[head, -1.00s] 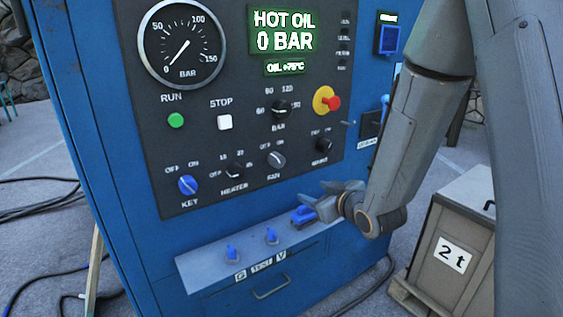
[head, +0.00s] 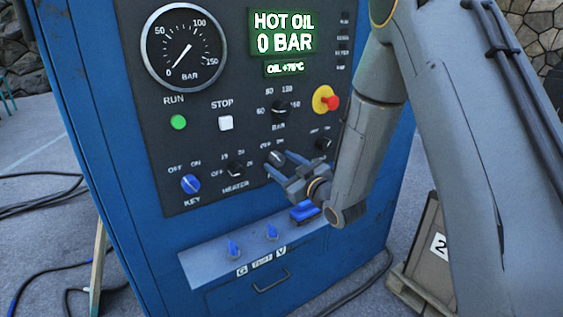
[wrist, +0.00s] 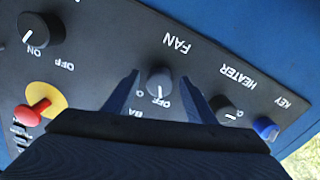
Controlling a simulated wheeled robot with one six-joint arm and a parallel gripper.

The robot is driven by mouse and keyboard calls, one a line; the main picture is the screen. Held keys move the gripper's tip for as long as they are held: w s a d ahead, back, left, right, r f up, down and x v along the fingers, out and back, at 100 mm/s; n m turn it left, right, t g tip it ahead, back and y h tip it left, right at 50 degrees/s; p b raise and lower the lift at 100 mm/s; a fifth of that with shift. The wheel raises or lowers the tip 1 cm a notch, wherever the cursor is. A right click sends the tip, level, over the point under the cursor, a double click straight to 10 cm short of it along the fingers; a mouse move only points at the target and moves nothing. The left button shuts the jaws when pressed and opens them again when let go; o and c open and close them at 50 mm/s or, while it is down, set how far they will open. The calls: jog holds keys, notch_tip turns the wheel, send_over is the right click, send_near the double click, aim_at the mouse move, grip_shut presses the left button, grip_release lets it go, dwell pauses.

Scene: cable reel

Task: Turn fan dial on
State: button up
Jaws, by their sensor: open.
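The fan dial (head: 275,157) is a grey round knob with a white pointer line, on the black control panel (head: 232,108) of a blue cabinet. In the wrist view the fan dial (wrist: 160,83) lies between the two fingers of my gripper (wrist: 160,88), close to the OFF lettering. My gripper (head: 281,168) is open in front of the dial, one finger on each side. I cannot tell whether the fingers touch it. The FAN label is hidden by my gripper in the head view but readable in the wrist view.
The heater dial (head: 236,168), blue key switch (head: 190,184), pressure dial (head: 279,108) and red emergency button (head: 332,103) are nearby. A lower shelf (head: 210,264) with blue valves juts out below. A crate (head: 428,245) stands at the right.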

jog(key=shift+w+a, duration=0.15)
jog(key=shift+a, duration=0.05)
jog(key=c, duration=1)
jog(key=shift+c, duration=0.2)
jog(key=m, duration=0.5)
jog(key=shift+m, duration=0.4)
jog(key=m, duration=0.5)
jog(key=shift+a+m, duration=0.1)
jog(key=shift+m, duration=0.6)
